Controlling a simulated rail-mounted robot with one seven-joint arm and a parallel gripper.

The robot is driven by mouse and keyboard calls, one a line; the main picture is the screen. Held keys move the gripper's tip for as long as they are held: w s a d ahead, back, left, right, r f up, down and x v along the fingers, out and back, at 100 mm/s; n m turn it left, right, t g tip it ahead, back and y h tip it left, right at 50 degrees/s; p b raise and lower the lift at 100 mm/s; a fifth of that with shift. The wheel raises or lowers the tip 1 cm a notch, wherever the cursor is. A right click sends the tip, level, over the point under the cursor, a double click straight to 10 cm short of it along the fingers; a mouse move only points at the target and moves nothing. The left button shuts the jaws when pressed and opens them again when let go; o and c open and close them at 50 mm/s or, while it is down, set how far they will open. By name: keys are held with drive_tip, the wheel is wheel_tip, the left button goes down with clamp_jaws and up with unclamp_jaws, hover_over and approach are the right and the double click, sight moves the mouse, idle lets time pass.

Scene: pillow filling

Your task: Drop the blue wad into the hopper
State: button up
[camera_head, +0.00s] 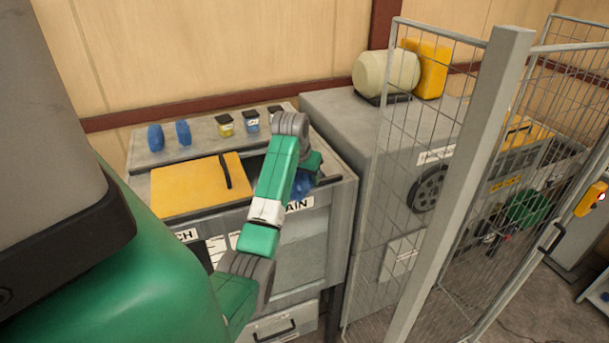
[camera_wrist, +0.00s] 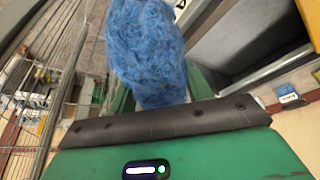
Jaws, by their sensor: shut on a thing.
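The blue wad (camera_wrist: 148,50) is a fluffy, fibrous clump and fills the upper middle of the wrist view. My gripper (camera_head: 308,172) is shut on it; the wad hides the fingertips in the wrist view. In the head view only a bit of the wad (camera_head: 300,187) shows below my gripper, beside my arm. The hopper (camera_head: 340,176) is a grey open bin whose label ends in "AIN". My gripper is over its front right part. In the wrist view the hopper's rim (camera_wrist: 268,70) and dark interior lie right of the wad, which appears above or beside the rim; its height is unclear.
A yellow lid (camera_head: 195,187) with a dark handle covers the left bin. Two blue wads (camera_head: 155,138) and several small labelled jars (camera_head: 225,125) stand on the back shelf. A grey machine (camera_head: 340,120) and a wire mesh fence (camera_head: 415,170) stand to the right.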

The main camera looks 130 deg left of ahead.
drive_tip(key=w+d+f+m+t+h, duration=0.1)
drive_tip(key=w+d+f+m, duration=0.5)
drive_tip(key=w+d, duration=1.3)
drive_tip(key=w+d+f+m+t+h, duration=0.1)
drive_tip(key=w+d+f+m+t, duration=0.2)
drive_tip(key=w+d, duration=1.7)
drive_tip(key=w+d+f+m+t+h, duration=0.1)
drive_tip(key=w+d+f+m, duration=0.9)
drive_tip(key=w, duration=2.9)
drive_tip(key=d+m+h, duration=0.1)
drive_tip(key=d+m, duration=0.1)
drive_tip(key=d, duration=0.7)
drive_tip(key=shift+d+t, duration=0.4)
drive_tip(key=shift+a+f, duration=0.1)
